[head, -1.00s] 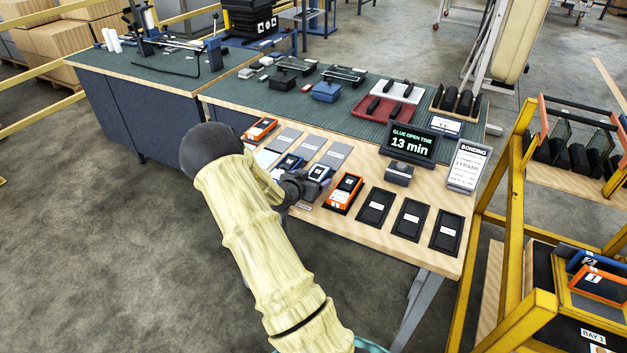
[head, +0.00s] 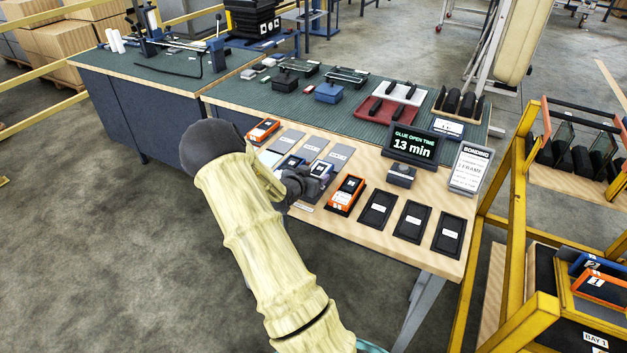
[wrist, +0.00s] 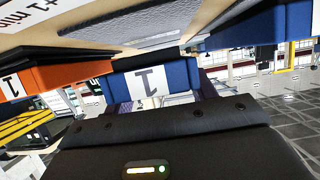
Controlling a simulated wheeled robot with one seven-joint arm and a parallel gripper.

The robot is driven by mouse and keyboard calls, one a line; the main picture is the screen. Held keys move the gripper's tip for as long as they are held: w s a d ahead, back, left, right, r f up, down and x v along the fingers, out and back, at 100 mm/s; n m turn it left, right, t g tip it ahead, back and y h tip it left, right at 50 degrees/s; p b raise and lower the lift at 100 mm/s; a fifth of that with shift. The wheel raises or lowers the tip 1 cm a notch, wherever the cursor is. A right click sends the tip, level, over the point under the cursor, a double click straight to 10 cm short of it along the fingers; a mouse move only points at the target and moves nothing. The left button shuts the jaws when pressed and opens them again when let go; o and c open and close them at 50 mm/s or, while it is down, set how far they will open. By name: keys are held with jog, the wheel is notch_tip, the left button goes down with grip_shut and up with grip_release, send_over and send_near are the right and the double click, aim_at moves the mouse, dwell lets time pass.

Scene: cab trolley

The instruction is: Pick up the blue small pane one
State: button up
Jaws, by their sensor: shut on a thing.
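A small blue-framed pane (head: 321,168) is at my gripper (head: 310,180) over the near edge of the bench. In the wrist view the blue pane (wrist: 178,76) shows its edge with a white label marked 1, just beyond the dark gripper body. My gripper is shut on it; the fingers are mostly hidden. I cannot tell whether the pane is clear of the bench. A second blue pane (head: 290,162) lies just to its left, and another blue edge shows at right in the wrist view (wrist: 270,27).
An orange pane (head: 346,191) lies close on the right, and another orange pane (head: 263,130) lies at the far left. Several black trays (head: 412,221) line the bench's right side. A glue-time display (head: 412,146) stands behind. A yellow trolley (head: 500,240) stands at right.

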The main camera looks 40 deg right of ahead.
notch_tip(320, 180, up, 8)
jog(key=shift+r+p, duration=0.15)
jog(key=shift+p, duration=0.2)
jog(key=shift+a, duration=0.1)
dwell(0.6)
jog(key=a+f+n+t+y+p, duration=0.2)
jog(key=a+n+t+y+p, duration=0.1)
jog(key=a, duration=0.8)
jog(key=s+a+f+n+t+y+p, duration=0.1)
jog(key=a+f+n+t+y+p, duration=0.1)
jog(key=a, duration=1)
jog(key=a+f+n+t+y+p, duration=0.3)
jog(key=a+n+y+p, duration=0.3)
jog(key=a, duration=0.5)
jog(key=f+n+y, duration=0.1)
jog(key=n, duration=0.1)
jog(key=shift+s+a+n+t+y, duration=0.3)
jog(key=shift+s, duration=0.1)
jog(key=s+f, duration=0.4)
jog(key=f, duration=0.1)
jog(key=shift+s+f, duration=0.2)
jog(key=shift+f, duration=0.1)
